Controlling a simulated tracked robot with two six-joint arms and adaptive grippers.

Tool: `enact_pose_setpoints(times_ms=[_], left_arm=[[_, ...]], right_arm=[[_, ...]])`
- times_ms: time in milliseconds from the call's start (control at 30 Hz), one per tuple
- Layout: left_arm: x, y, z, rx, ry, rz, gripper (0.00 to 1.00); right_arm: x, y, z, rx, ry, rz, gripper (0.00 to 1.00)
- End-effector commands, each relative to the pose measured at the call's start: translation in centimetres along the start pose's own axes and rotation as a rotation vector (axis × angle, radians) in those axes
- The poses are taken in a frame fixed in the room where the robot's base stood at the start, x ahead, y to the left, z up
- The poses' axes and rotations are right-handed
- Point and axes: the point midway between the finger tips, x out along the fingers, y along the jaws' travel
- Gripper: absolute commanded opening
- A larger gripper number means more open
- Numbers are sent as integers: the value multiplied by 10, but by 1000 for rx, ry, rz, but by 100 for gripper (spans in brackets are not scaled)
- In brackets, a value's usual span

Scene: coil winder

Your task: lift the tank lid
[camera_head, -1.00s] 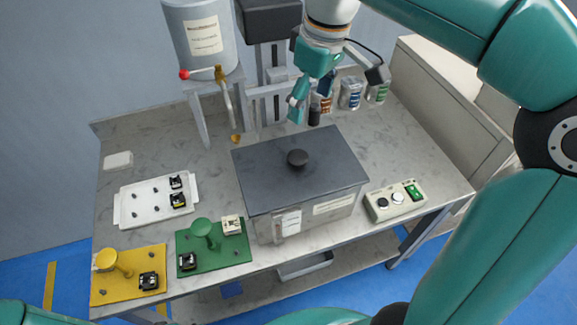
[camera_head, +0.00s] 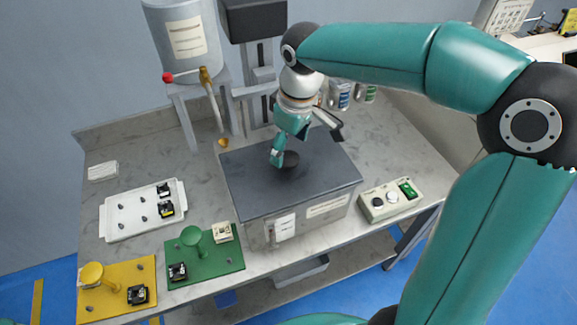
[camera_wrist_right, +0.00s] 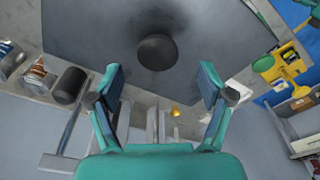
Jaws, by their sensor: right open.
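The tank lid (camera_head: 245,190) is a dark grey slab lying flat on the grey tank (camera_head: 325,212). Its round black knob (camera_head: 291,160) stands near the middle, partly hidden by my gripper in the head view. My right gripper (camera_head: 277,156) is just above the lid beside the knob. In the right wrist view the gripper (camera_wrist_right: 160,92) is open, with its fingers apart and nothing between them. The knob (camera_wrist_right: 157,52) shows ahead of the fingertips, centred between them. My left gripper is not in view.
A control box (camera_head: 392,200) with buttons stands right of the tank. A green plate (camera_head: 212,262), a yellow plate (camera_head: 120,292) and a white tray (camera_head: 140,228) lie to the left. A hopper (camera_head: 185,40) with a spout stands behind, and several cans (camera_head: 340,95) stand at the back.

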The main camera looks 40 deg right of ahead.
Motion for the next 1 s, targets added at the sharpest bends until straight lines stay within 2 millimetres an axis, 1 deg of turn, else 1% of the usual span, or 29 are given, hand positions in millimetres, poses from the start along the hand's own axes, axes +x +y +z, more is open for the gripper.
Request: enact_pose_setpoints(times_ms=[300,433,600,633,867,900,967,1000], left_arm=[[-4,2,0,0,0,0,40],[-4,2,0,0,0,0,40],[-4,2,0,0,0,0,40],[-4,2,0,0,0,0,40],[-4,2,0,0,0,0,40],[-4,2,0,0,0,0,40],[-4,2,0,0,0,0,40],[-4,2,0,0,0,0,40]], right_arm=[[42,2,2,1,-4,-2,80],[48,2,2,0,-3,-1,80],[48,2,2,0,-2,-1,80],[48,2,2,0,-2,-1,78],[48,2,2,0,-1,-1,40],[48,2,2,0,-1,-1,33],[48,2,2,0,-2,-1,23],[48,2,2,0,-2,-1,16]])
